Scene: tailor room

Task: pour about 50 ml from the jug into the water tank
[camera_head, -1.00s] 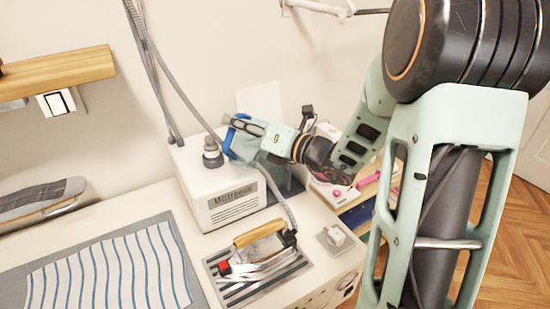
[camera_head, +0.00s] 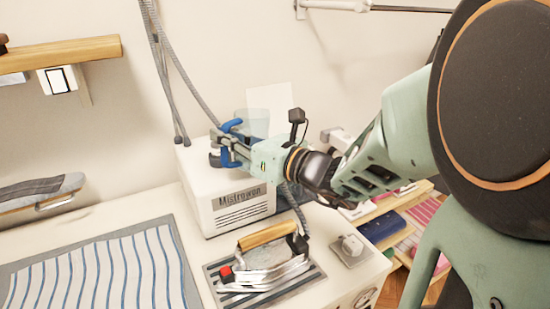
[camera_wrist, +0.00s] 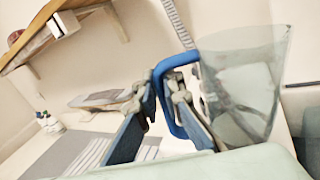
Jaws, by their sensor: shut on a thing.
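The jug is clear with a blue handle. Its body (camera_head: 256,123) shows behind my gripper in the head view, roughly upright, above the white box. In the wrist view the jug body (camera_wrist: 245,85) is at the right and the handle (camera_wrist: 172,72) is between my fingers. My gripper (camera_head: 226,146) is shut on the handle. The white box marked "Mistrowen" (camera_head: 238,205), which appears to be the water tank, stands on the table below. A dark fitting (camera_head: 215,159) on its top is partly hidden by my gripper. I cannot make out the liquid level.
An iron (camera_head: 268,262) with a wooden handle rests on a striped plate in front of the box. A hose (camera_head: 170,75) hangs behind the box at the left. A striped cloth (camera_head: 100,270) lies at the left. A wooden shelf (camera_head: 60,54) is on the wall.

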